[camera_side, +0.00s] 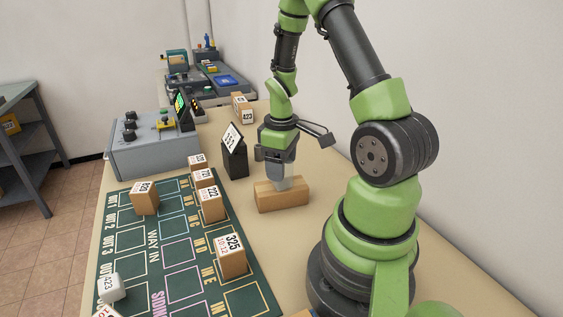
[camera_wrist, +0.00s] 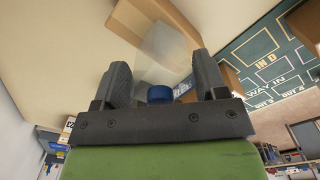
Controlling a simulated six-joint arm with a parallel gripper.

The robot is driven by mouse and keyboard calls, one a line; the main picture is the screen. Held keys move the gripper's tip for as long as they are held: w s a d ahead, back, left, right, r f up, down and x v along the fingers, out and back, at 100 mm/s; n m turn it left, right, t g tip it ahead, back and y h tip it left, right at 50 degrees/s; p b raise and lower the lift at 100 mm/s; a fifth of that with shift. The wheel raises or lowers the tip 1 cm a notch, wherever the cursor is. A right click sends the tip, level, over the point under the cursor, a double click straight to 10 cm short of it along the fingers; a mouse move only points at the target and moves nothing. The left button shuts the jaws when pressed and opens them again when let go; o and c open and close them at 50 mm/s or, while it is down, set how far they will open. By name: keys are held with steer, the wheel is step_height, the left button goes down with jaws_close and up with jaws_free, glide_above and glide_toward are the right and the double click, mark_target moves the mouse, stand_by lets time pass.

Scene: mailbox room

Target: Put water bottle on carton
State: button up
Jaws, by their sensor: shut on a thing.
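My gripper (camera_side: 274,158) is shut on the water bottle (camera_side: 283,184), a clear, whitish bottle with a blue cap in the wrist view (camera_wrist: 160,93). The fingers stand on either side of it, with the cap nearest the palm. The carton (camera_side: 282,201) is a plain brown box lying on the table beneath the gripper. It also shows beyond the bottle in the wrist view (camera_wrist: 128,18). In the side view the bottle's lower end overlaps the carton's top; I cannot tell whether they touch.
A black stand with a white label (camera_side: 235,157) is close left of the gripper. A green marked mat (camera_side: 180,252) holds several small labelled boxes, including one marked 325 (camera_side: 231,256). A grey control box (camera_side: 150,150) stands behind. Table right of the carton is clear up to my base.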

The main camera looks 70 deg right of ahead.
steer(key=o, duration=0.9)
steer(key=shift+f, duration=0.1)
step_height(320, 180, up, 12)
steer(key=s+a+r+m+t+y, duration=0.1)
steer(key=s+a+r+m+t, duration=0.1)
steer(key=a+r, duration=0.3)
steer(key=s+a+r+m+t+y, duration=0.1)
steer(key=s+a+r+t, duration=0.2)
steer(key=a, duration=1.1)
step_height(320, 180, up, 3)
steer(key=shift+s+a+f+m+t, duration=0.2)
steer(key=shift+s+m+t, duration=0.2)
steer(key=shift+t, duration=0.7)
